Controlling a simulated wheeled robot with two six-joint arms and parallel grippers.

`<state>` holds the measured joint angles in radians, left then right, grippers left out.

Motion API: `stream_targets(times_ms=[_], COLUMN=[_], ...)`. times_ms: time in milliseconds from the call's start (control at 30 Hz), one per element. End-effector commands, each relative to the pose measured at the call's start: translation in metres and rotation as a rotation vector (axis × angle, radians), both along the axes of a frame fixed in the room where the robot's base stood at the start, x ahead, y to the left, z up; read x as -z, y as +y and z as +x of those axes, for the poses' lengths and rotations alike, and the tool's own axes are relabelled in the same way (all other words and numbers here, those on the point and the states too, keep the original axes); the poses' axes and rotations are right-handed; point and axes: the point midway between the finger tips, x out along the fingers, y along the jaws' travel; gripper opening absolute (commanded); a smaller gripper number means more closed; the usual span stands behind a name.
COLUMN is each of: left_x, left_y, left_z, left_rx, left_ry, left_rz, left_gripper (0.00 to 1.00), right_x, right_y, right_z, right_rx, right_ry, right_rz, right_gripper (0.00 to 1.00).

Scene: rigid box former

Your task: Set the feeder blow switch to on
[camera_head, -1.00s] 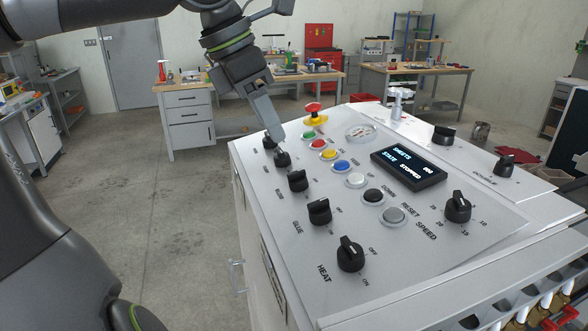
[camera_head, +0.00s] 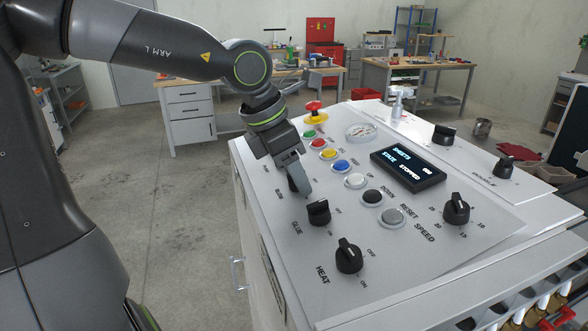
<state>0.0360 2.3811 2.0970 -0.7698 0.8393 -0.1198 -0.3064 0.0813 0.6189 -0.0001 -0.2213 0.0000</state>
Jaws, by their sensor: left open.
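The grey control panel (camera_head: 432,248) carries a column of black rotary switches along its left side. The switch third from the front (camera_head: 292,185), beside a small label that seems to read BLOW, is mostly hidden behind my left gripper (camera_head: 304,191). That gripper points down at this switch and is open. I cannot tell whether its fingers touch the switch or which way the switch points. The GLUE switch (camera_head: 319,212) and the HEAT switch (camera_head: 349,256) stand clear in front of it. My right gripper is not in view.
Coloured push buttons (camera_head: 341,166) and a red emergency stop (camera_head: 314,107) lie right of the switches. A display (camera_head: 408,168) reads STATE STOPPED. A SPEED knob (camera_head: 456,208) is at the right. The floor left of the panel is clear.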

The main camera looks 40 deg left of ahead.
Motion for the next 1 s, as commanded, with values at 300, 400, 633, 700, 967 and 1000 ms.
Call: stream_targets(times_ms=[300,400,633,700,967,1000], left_x=[-0.0003,-0.0003,-0.0004,-0.0005,-0.0007,-0.0008], left_y=[0.0001,0.0001,0.0002,0.0003,0.0009,0.001], left_z=[0.0,0.0,0.0,0.0001,0.0006,0.0006], left_rx=[0.0,0.0,0.014,0.03,0.17,0.202], left_ry=[0.0,0.0,-0.001,-0.003,-0.017,-0.02], left_rz=[0.0,0.0,0.002,0.005,0.033,0.04], left_gripper=[0.22,0.09,0.07,0.07,0.07,0.07], right_x=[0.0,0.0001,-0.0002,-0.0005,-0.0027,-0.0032], right_y=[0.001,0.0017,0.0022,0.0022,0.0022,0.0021], right_z=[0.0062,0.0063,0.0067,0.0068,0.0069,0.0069], right_rx=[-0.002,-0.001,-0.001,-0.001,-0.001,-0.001], right_ry=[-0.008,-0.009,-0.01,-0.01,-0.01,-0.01], right_rz=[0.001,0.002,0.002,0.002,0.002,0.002], right_gripper=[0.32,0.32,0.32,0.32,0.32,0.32])
